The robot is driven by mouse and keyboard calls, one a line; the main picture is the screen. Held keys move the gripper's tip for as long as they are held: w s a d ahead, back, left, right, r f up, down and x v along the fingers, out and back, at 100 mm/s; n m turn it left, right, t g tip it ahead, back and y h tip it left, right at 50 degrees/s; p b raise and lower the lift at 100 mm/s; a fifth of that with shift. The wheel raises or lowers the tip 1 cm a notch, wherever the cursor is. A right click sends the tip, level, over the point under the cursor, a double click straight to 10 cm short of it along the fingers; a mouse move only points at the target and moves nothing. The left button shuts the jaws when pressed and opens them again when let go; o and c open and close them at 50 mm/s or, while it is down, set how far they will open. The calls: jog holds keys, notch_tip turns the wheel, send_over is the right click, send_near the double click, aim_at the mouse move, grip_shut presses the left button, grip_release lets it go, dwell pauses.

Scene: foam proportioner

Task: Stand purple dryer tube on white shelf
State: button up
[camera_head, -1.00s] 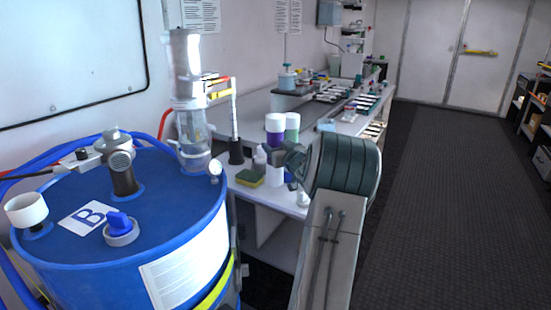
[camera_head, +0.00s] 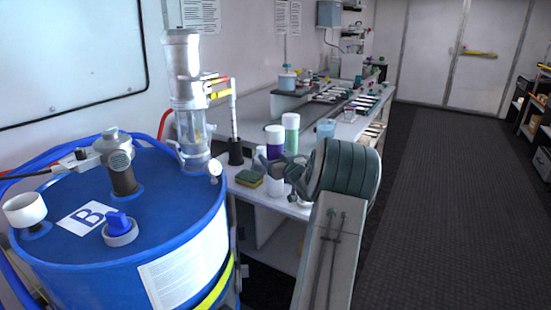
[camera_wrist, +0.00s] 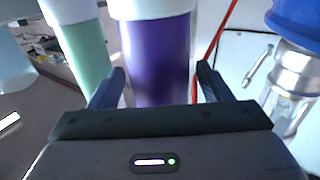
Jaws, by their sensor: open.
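The purple dryer tube (camera_head: 274,140) stands upright on the bench, with a white cap, a purple middle and a white lower part. In the wrist view the purple tube (camera_wrist: 158,55) fills the middle. My gripper (camera_wrist: 161,80) is open, with one finger on each side of the tube; contact cannot be told. In the head view my gripper (camera_head: 270,168) covers part of the tube's lower half.
A green tube (camera_head: 291,130) stands close to the right of the purple one; it is also in the wrist view (camera_wrist: 85,55). A sponge (camera_head: 249,179), a black-based stand (camera_head: 236,152) and a blue beaker (camera_head: 326,128) are near. The big blue drum (camera_head: 165,215) stands at left.

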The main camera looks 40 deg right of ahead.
jog(key=shift+r, duration=0.2)
jog(key=v, duration=1.2)
